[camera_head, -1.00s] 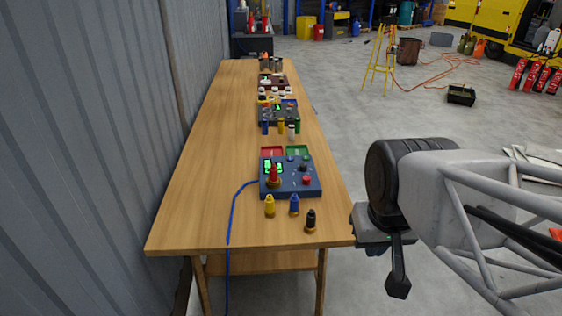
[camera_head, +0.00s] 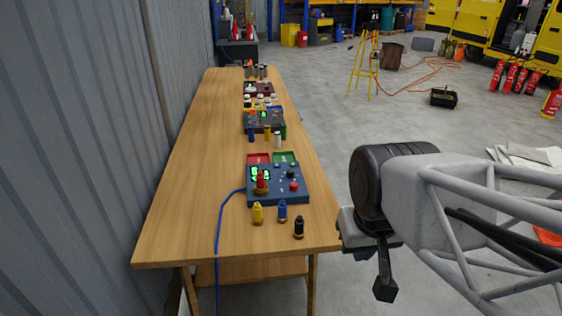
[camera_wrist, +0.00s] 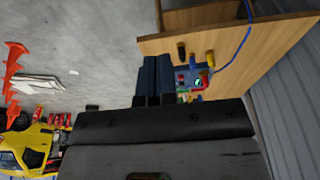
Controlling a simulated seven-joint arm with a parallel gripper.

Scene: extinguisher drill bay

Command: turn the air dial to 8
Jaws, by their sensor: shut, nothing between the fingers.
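A blue control box (camera_head: 283,199) sits near the front of the long wooden table, with green lit displays (camera_head: 262,174), a red and dark knob, and a red bottle-shaped piece on its left part. I cannot tell which knob is the air dial, and its numbers are too small to read. The box also shows, small, in the wrist view (camera_wrist: 197,78). My gripper (camera_head: 385,289) hangs to the right of the table's front corner, apart from the box. In the wrist view its two dark fingers (camera_wrist: 153,80) are together and empty.
Yellow (camera_head: 257,213), blue (camera_head: 282,210) and black (camera_head: 298,228) bottle-shaped pieces stand in front of the box. Red and green trays (camera_head: 285,158) lie behind it. A blue cable runs off the table's front edge.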

